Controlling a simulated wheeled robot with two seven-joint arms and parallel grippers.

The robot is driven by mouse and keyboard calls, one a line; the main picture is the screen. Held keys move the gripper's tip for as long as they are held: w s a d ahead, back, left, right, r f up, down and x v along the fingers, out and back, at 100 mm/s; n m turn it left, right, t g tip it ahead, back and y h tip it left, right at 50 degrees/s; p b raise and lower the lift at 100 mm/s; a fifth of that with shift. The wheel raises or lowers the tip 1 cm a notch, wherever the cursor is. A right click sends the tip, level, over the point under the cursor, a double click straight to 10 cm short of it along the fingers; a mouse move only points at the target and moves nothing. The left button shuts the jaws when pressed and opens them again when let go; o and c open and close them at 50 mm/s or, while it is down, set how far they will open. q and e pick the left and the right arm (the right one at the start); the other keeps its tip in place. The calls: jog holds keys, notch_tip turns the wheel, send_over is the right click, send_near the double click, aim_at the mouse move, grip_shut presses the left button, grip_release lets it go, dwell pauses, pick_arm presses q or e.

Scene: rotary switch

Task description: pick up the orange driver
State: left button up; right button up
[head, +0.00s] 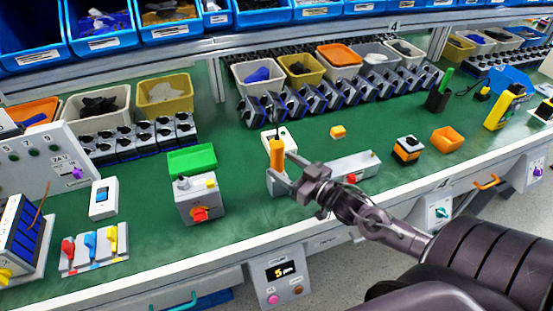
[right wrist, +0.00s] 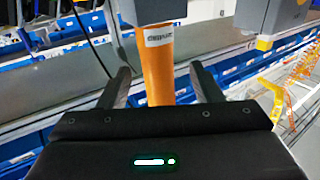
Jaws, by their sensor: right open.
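The orange driver (head: 277,155) stands upright in the head view, with a thin dark line above its handle, near the middle of the green bench. My right gripper (head: 284,170) reaches it from the right with its fingers open. In the right wrist view the orange handle (right wrist: 158,75), with a pale label band, shows between the two dark fingers of my right gripper (right wrist: 163,82). A gap shows on each side of the handle. My left gripper is not in view.
A grey box with a red knob (head: 350,178) lies behind my right gripper. An orange block (head: 338,132) and an orange tray (head: 446,139) are to the right. Green bench surface (head: 240,165) is clear between them.

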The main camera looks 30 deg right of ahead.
aim_at(283, 163)
jog(key=shift+x, duration=1.85)
jog(key=shift+d, duration=0.1)
grip_shut()
jog(key=shift+r, duration=0.15)
notch_tip(283, 163, up, 20)
jog(key=p, duration=0.1)
jog(key=c, duration=0.7)
grip_release()
grip_shut()
